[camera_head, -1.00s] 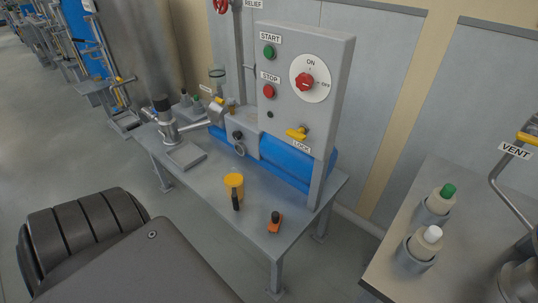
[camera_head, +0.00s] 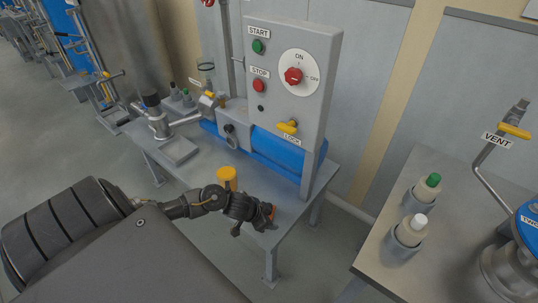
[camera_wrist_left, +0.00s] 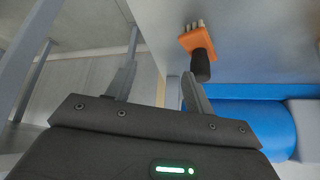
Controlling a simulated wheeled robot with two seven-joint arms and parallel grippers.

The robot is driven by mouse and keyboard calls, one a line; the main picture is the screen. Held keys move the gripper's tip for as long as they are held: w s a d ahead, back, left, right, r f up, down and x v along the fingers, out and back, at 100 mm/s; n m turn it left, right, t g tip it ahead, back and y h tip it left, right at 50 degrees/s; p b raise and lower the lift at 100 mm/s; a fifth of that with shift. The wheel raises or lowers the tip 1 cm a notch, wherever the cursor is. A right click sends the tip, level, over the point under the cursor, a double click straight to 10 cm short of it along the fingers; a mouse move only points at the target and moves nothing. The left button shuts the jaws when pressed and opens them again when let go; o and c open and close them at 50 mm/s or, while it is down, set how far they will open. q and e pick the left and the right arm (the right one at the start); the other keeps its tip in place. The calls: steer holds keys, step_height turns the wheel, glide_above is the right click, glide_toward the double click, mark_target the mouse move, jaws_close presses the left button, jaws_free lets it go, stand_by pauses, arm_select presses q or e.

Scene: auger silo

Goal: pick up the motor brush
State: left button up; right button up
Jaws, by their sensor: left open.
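The motor brush, an orange block with a black handle and pale bristles, shows clearly in the left wrist view (camera_wrist_left: 198,42). It is on the grey table (camera_head: 205,172) near its front edge. In the head view only a bit of its orange (camera_head: 272,211) shows past my left gripper (camera_head: 262,219), which hides the rest. In the left wrist view my left gripper (camera_wrist_left: 158,72) is open and empty. The brush lies beyond its fingertips, with the handle end close to the right-hand finger rather than midway between the two. My right gripper is not in view.
A grey control panel (camera_head: 285,105) and a blue motor body (camera_head: 270,160) rise behind. A side table (camera_head: 375,245) with capped bottles is at the right.

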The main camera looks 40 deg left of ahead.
mark_target(271, 204)
arm_select(q)
steer(key=w+a+r, duration=0.2)
steer(key=a+r, duration=0.3)
steer(key=a, duration=0.2)
steer(key=shift+g, duration=0.4)
steer(key=x, duration=0.2)
steer(key=b+x, duration=0.1)
steer(key=x, duration=0.2)
steer(key=shift+s+d+f, duration=0.1)
steer(key=shift+d+f, duration=0.15)
steer(key=shift+f, duration=0.1)
steer(key=shift+x, duration=2.55)
steer(key=shift+f+b, duration=0.2)
steer(key=shift+b, duration=0.1)
steer(key=c, duration=1.1)
steer(key=shift+r, duration=0.45)
step_height(271, 204, up, 3)
steer(key=shift+f+p, duration=0.25)
steer(key=shift+p, duration=0.2)
steer(key=s+a+r, duration=0.9)
steer(key=a, duration=0.1)
steer(key=shift+s+r, duration=0.3)
steer(key=shift+s, duration=0.1)
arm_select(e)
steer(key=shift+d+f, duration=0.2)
